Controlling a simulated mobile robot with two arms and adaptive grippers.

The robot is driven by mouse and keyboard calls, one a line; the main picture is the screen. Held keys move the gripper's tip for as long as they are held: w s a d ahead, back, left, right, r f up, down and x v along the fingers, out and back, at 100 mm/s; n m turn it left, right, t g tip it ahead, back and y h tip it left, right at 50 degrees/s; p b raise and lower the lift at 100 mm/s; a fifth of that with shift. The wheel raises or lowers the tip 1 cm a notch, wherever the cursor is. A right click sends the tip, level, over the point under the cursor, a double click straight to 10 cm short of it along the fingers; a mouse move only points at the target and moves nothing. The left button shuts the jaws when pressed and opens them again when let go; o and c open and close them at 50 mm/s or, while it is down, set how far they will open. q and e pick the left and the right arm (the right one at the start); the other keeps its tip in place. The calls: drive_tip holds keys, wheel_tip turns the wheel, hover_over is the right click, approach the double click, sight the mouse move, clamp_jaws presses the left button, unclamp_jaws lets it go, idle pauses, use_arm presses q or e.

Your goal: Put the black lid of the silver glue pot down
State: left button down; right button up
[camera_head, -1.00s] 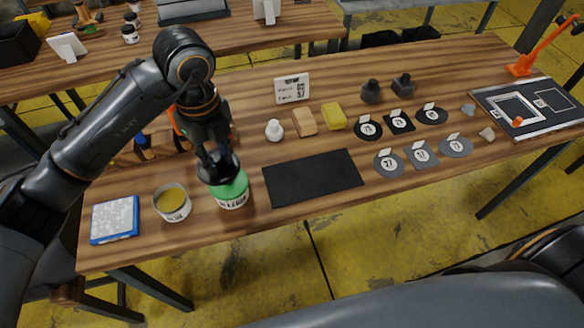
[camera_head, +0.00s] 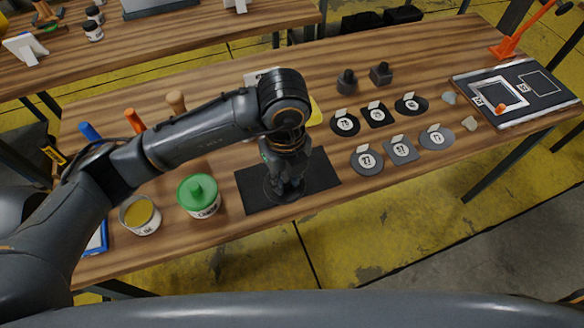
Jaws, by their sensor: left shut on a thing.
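My left gripper (camera_head: 286,190) is over the black mat (camera_head: 325,178), pointing down. It is shut on the black lid (camera_head: 272,192), a dark disc mostly hidden under the fingers and hard to pick out against the mat. Whether the lid touches the mat or hangs just above it, I cannot tell. The silver glue pot (camera_head: 140,229) stands open to the left, with yellow-brown glue (camera_head: 139,213) showing inside. My right gripper is not in view.
A pot with a green lid (camera_head: 198,192) stands between the open pot and the mat. Tool handles (camera_head: 134,120) stand behind my left arm. Grey and black discs (camera_head: 367,161) with labels lie right of the mat, with two dark blocks (camera_head: 346,82) behind them.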

use_arm(q)
drive_tip(key=w+f, duration=0.2)
drive_tip(key=w+f+p, duration=0.1)
drive_tip(key=w+f, duration=0.3)
drive_tip(key=w, duration=0.1)
drive_tip(key=shift+d, duration=0.25)
drive_tip(key=shift+w+f, duration=0.3)
drive_tip(key=shift+f, duration=0.2)
wheel_tip(320, 180, down, 2)
drive_tip(key=shift+f+p, duration=0.1)
drive_tip(key=shift+p, duration=0.75)
drive_tip(key=shift+w+f, duration=0.1)
drive_tip(key=shift+f, duration=0.4)
drive_tip(key=shift+f, duration=0.1)
drive_tip(key=c, duration=1.2)
unclamp_jaws()
drive_tip(key=shift+o, duration=0.2)
